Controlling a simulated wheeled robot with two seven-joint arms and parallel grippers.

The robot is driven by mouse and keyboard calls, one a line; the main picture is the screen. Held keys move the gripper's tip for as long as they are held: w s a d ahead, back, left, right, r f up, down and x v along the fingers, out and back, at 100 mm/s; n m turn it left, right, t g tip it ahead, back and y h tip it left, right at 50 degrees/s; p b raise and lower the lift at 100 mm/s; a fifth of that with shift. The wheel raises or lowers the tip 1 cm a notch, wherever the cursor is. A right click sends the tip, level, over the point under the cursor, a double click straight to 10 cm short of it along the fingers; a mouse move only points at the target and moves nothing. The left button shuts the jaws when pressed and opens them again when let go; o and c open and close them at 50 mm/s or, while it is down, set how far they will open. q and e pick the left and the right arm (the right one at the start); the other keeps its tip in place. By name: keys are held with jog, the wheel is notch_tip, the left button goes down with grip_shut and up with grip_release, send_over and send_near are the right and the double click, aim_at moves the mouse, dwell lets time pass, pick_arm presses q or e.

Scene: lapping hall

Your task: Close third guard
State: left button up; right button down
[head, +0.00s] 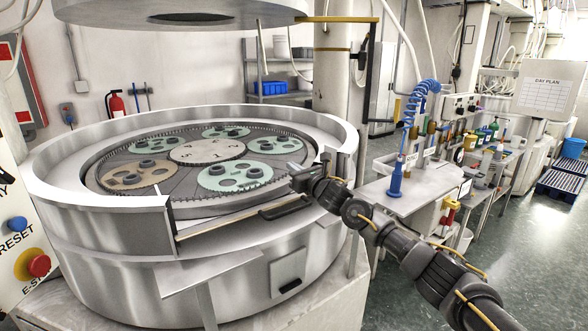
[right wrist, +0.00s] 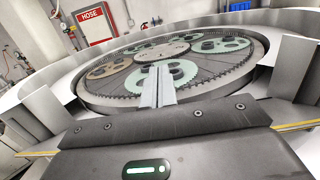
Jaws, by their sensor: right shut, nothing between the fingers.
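The round steel lapping machine (head: 90,255) stands at the left of the head view. Its raised rim wall has a gap at the front right, between a left wall end (head: 155,230) and a right wall end (head: 345,160). A low edge with a yellow strip (head: 215,230) and a dark bar-like handle (head: 285,208) lies across this gap. I cannot tell which part is the third guard. My right gripper (head: 300,180) is at the gap, close to the right wall end. Its fingers (right wrist: 157,86) are shut and empty, pointing toward the plate. My left gripper is not in view.
The toothed lapping plate (head: 230,205) carries several green and tan discs. A control panel with a red E-stop (head: 38,265) is at the left. A bench (head: 400,195) with a blue coiled hose (head: 410,110) stands to the right.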

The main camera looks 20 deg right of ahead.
dwell(0.3)
jog(key=s+d+f+b, duration=0.1)
jog(key=s+f+b, duration=0.1)
jog(key=s, duration=0.3)
jog(key=s+d+f+b, duration=0.2)
jog(key=s+f+b, duration=0.1)
jog(key=s+b, duration=0.2)
jog(key=shift+s+f, duration=0.2)
jog(key=shift+s, duration=0.55)
jog(key=shift+d, duration=0.1)
